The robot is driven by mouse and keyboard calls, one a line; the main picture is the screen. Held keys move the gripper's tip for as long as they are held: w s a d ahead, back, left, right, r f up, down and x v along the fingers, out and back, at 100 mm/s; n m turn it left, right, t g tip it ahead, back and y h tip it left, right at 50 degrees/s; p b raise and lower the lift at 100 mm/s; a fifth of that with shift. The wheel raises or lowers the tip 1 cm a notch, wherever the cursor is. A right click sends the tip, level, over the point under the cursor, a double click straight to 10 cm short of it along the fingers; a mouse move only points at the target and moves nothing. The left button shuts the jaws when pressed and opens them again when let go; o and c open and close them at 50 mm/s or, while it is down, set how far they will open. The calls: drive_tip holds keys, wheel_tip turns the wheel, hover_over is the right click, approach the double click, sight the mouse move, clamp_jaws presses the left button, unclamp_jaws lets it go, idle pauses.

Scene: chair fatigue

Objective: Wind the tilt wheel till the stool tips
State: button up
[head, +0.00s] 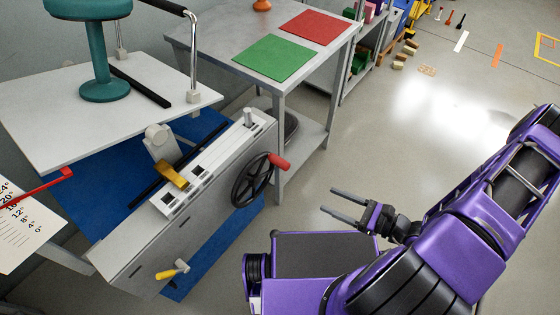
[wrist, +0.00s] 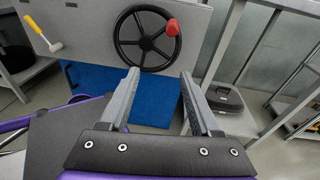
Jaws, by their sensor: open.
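The tilt wheel is a black spoked handwheel (head: 252,180) with a red knob (head: 279,161) on the front of a grey machine housing (head: 185,235). In the wrist view the wheel (wrist: 147,42) is ahead of the fingers, with its red knob (wrist: 173,27) at the upper right of the rim. A teal stool (head: 103,70) stands upright on the pale platform (head: 50,115) at upper left. My gripper (head: 341,204) is open and empty, to the right of the wheel and apart from it. It also shows in the wrist view (wrist: 157,88).
A yellow-and-white handle (head: 172,270) sticks out low on the housing. A scale board (head: 25,235) with a red pointer (head: 40,187) is at left. A grey table (head: 205,40) bears green (head: 274,58) and red (head: 315,27) mats. The floor at right is mostly clear.

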sight(289, 168)
drive_tip(key=w+a, duration=0.4)
drive_tip(key=a, duration=0.1)
drive_tip(key=w+a+r+m+t, duration=0.1)
drive_tip(key=w+a, duration=0.2)
drive_tip(key=a, duration=0.1)
drive_tip(key=w+a+t+b, duration=0.1)
drive_tip(key=w+a, duration=0.3)
drive_tip(key=a, duration=0.1)
drive_tip(key=shift+w+a+r+m, duration=0.3)
drive_tip(key=shift+w, duration=0.05)
clamp_jaws()
idle(1.1)
